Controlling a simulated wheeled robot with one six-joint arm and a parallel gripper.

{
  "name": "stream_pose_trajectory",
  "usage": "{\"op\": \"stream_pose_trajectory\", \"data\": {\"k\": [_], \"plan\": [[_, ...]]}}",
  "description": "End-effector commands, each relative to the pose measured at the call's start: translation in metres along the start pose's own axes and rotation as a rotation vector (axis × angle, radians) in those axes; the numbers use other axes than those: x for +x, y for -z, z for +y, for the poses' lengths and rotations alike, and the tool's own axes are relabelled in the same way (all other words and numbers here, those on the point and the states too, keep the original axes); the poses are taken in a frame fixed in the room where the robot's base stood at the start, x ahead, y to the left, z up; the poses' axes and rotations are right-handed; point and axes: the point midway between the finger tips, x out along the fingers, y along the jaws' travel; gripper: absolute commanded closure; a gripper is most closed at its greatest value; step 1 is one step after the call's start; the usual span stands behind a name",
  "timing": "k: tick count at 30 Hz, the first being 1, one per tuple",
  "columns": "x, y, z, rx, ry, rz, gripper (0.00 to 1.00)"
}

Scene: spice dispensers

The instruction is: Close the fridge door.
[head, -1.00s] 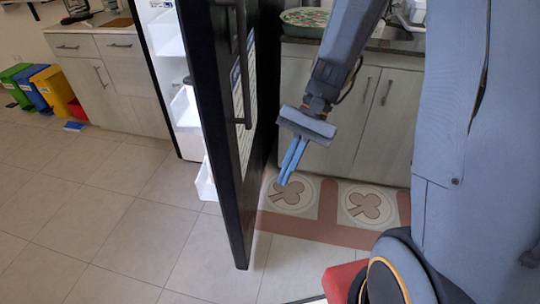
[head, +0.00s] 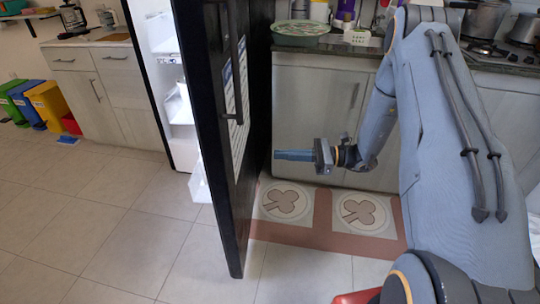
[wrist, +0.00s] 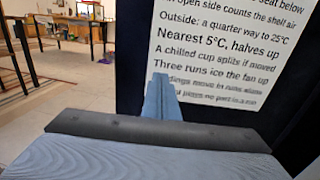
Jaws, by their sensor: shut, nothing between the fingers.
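The black fridge door (head: 212,90) stands open, seen nearly edge-on in the head view, with a long vertical handle (head: 235,95) on its right-hand face. White shelves of the lit fridge interior (head: 168,60) show to its left. My gripper (head: 278,155) is shut and empty, to the right of the door and pointing left toward it, with a visible gap in the head view. In the wrist view my fingers (wrist: 161,98) overlap the printed white sheet (wrist: 215,45) on the door (wrist: 133,60); I cannot tell the exact distance.
Grey cabinets (head: 310,115) and a counter (head: 345,48) with a green tray (head: 300,29) stand behind my arm. A patterned mat (head: 325,238) lies on the floor there. The tiled floor (head: 95,210) left of the door is clear. Colored bins (head: 50,100) stand far left.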

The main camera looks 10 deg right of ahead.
Motion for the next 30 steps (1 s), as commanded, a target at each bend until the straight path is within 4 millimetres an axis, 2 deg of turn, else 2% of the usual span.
{"op": "stream_pose_trajectory", "data": {"k": [5,18,24,30], "plan": [[0.018,-0.001,-0.002,0.001,0.013,0.002,1.00],[0.100,-0.001,-0.003,-0.001,0.012,0.004,1.00],[0.119,0.000,-0.003,-0.001,0.012,0.003,1.00],[0.123,0.000,-0.003,-0.001,0.012,0.003,1.00]]}}
